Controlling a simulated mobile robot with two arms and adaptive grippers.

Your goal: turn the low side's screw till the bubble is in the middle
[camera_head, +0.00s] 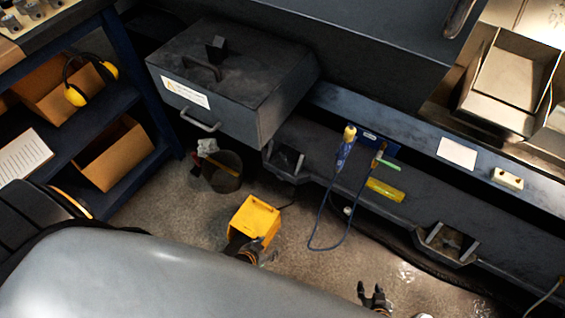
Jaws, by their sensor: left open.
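A dark grey machine bed (330,150) runs from upper left to lower right. Two open bracket-like feet stick out low on its side, a left foot (285,161) and a right foot (447,243). I cannot make out a screw in either. A yellow-green bar (385,190) sits on the bed's side between them; it may be the level, but no bubble can be made out. My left gripper (252,252) is open at the near side of a yellow box, partly hidden by my own body. My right gripper (372,291) is open and empty above the floor, below and left of the right foot.
The yellow box (258,216) stands on the floor. A dark bucket (222,172) is behind it. A blue cable (328,230) hangs in a loop from the bed. A blue shelf (115,105) with cardboard boxes stands left. Floor between the grippers is clear.

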